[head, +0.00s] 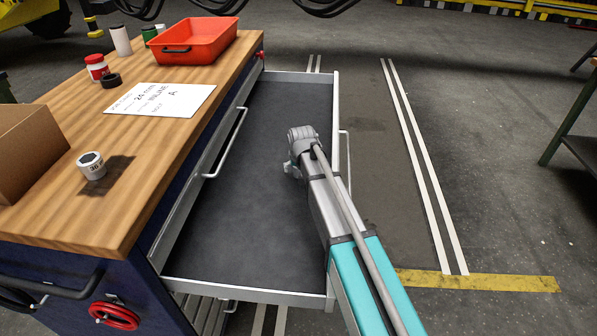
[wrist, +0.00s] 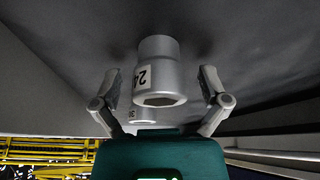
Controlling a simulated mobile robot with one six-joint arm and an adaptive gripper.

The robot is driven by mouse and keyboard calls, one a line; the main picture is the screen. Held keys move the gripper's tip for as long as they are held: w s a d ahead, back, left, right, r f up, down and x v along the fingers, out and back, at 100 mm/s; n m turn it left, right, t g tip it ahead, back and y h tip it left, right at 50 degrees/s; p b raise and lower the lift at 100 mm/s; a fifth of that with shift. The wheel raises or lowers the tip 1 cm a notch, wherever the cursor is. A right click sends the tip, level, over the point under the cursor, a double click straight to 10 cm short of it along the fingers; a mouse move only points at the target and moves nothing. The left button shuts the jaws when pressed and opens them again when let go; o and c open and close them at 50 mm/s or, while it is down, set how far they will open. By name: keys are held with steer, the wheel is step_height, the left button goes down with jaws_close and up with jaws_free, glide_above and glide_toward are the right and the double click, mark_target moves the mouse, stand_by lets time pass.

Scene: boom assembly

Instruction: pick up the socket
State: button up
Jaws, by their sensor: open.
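A grey metal socket (wrist: 162,62) with a white label reading 24 stands in the drawer in the wrist view. My gripper (wrist: 158,85) is open, with one finger on each side of this socket and a gap to both. In the head view my gripper (head: 292,168) is low over the drawer and my arm hides the sockets there. A second socket (wrist: 146,115), its label seemingly 30, shows partly hidden behind the first in the wrist view. Another socket (head: 92,166) with a two-digit label stands on the workbench in the head view.
The open drawer (head: 235,225) has a dark, mostly bare floor and raised metal walls. The wooden workbench (head: 150,170) holds a red tray (head: 193,40), a paper sheet (head: 160,100), a cardboard box (head: 28,150), a black ring (head: 111,80) and small containers.

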jaws_close()
stand_by(0.5)
steer(key=shift+r, duration=0.1)
step_height(320, 180, up, 2)
steer(key=p, duration=0.2)
steer(key=shift+r+p, duration=0.25)
steer(key=shift+p, duration=0.1)
steer(key=s+d+r+p, duration=0.7)
steer(key=s+r+p, duration=0.3)
steer(key=s, duration=0.1)
steer(key=shift+s+d+r, duration=0.15)
steer(key=shift+s+d, duration=0.15)
steer(key=shift+s, duration=0.1)
stand_by(0.3)
